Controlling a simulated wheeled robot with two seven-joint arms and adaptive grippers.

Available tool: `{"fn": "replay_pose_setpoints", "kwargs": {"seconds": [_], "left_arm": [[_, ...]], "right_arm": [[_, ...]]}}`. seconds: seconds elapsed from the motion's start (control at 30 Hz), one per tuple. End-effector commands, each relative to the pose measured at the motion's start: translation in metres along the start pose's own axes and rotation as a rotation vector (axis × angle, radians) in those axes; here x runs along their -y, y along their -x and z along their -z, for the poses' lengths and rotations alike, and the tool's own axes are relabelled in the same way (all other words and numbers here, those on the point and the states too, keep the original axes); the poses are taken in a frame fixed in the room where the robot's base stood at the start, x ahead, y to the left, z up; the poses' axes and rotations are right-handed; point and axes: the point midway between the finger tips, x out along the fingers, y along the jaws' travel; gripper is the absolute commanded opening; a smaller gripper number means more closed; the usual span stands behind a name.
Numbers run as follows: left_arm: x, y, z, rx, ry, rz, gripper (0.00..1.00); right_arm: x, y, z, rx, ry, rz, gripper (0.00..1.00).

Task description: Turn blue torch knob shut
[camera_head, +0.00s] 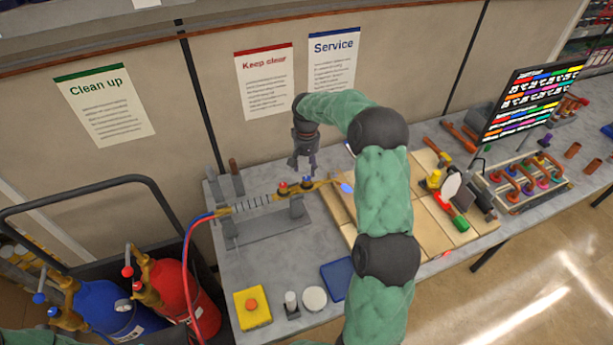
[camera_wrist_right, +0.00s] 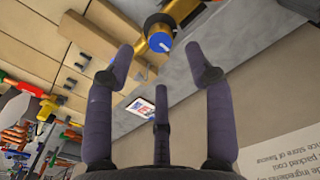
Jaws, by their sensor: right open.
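The brass torch (camera_head: 262,200) lies across a grey stand at the back of the bench, with hoses at its left end. Its blue knob (camera_wrist_right: 160,42), a round cap with a white mark, shows in the right wrist view, beyond my fingertips and roughly between them. In the head view a red knob (camera_head: 283,187) sits on the torch; the blue knob is hard to make out there. My right gripper (camera_head: 302,170) hangs just above the torch, open and empty. In the right wrist view its fingers (camera_wrist_right: 165,65) are spread and appear apart from the knob. My left gripper is not in view.
Tan tiles (camera_head: 435,235) cover the bench right of the torch. Red and blue cylinders (camera_head: 172,285) stand at the left, with hoses rising to the torch. A yellow block (camera_head: 253,315), a white disc (camera_head: 314,299) and a blue pad (camera_head: 336,279) lie near the front edge.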

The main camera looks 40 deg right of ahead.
Motion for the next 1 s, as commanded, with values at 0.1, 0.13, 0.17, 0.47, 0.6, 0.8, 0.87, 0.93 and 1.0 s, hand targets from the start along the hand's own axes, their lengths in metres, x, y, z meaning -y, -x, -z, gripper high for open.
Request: {"fn": "replay_pose_setpoints", "kwargs": {"seconds": [0.1,0.13,0.17,0.47,0.6,0.8,0.87,0.93,1.0], "left_arm": [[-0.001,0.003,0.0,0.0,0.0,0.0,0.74],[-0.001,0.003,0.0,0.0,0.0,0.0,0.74],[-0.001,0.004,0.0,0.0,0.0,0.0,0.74],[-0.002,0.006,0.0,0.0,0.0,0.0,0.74],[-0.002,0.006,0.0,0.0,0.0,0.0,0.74],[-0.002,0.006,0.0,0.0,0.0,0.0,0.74],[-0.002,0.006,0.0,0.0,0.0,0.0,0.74],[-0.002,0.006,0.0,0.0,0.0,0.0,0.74],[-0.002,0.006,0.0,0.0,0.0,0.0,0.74]], "right_arm": [[0.0,-0.022,-0.001,0.005,0.001,-0.001,0.54],[0.0,-0.027,-0.002,0.006,0.001,0.0,0.54],[0.0,-0.032,-0.001,0.005,0.001,0.0,0.54],[0.0,-0.058,0.0,0.001,0.0,0.001,0.54],[0.0,-0.06,0.0,0.0,0.0,0.001,0.54],[0.001,-0.06,-0.001,0.001,0.0,0.001,0.45],[0.001,-0.06,-0.001,0.001,0.0,0.001,0.28],[0.001,-0.06,-0.001,0.001,0.0,0.001,0.09],[0.001,-0.06,-0.001,0.001,0.0,0.001,0.0]]}}
